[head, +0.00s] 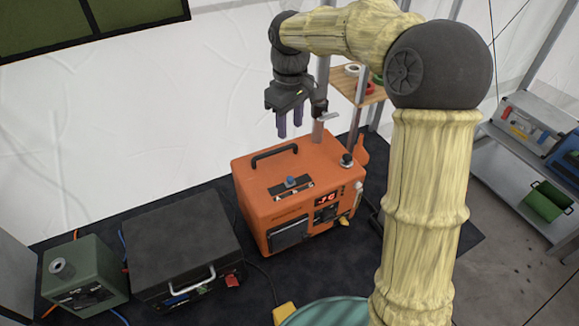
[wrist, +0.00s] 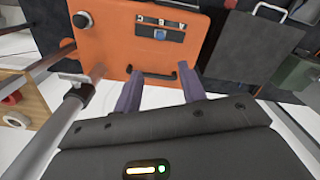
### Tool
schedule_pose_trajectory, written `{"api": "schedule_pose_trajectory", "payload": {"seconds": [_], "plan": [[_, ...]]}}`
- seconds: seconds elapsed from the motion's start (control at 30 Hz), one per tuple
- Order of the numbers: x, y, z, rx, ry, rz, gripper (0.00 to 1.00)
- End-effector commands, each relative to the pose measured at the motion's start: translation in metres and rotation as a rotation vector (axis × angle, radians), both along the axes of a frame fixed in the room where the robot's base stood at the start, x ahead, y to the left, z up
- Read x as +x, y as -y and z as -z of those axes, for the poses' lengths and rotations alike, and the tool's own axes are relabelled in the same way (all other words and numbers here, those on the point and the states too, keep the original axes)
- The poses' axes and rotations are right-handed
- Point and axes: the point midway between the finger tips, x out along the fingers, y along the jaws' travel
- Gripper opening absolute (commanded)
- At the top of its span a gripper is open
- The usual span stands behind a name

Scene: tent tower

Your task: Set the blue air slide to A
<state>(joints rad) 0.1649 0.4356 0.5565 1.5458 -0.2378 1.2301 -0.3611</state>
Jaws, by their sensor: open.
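The blue air slide (head: 291,181) is a small blue knob in a dark slotted plate on top of the orange box (head: 262,212). In the wrist view the blue slide (wrist: 160,34) sits in its plate on the orange top (wrist: 112,45). The letters on the plate are too small to read. My gripper (head: 290,132) hangs above the back of the orange box, fingers pointing down, apart from it. In the wrist view my gripper (wrist: 158,94) shows two purple fingers spread apart with nothing between them.
A black carry handle (head: 274,154) and a dark knob (head: 346,160) stand up from the orange top. A metal pole (wrist: 65,115) rises close beside my gripper. A black case (head: 185,255) and a green box (head: 85,275) stand to the left.

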Motion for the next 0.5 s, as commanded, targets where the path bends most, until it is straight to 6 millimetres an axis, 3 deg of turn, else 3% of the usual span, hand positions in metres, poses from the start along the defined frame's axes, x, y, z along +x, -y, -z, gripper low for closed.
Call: {"api": "schedule_pose_trajectory", "payload": {"seconds": [0.27,0.5], "plan": [[0.000,0.000,0.004,-0.001,0.001,0.001,0.41],[-0.001,0.001,0.030,-0.001,-0.004,0.003,0.41]]}}
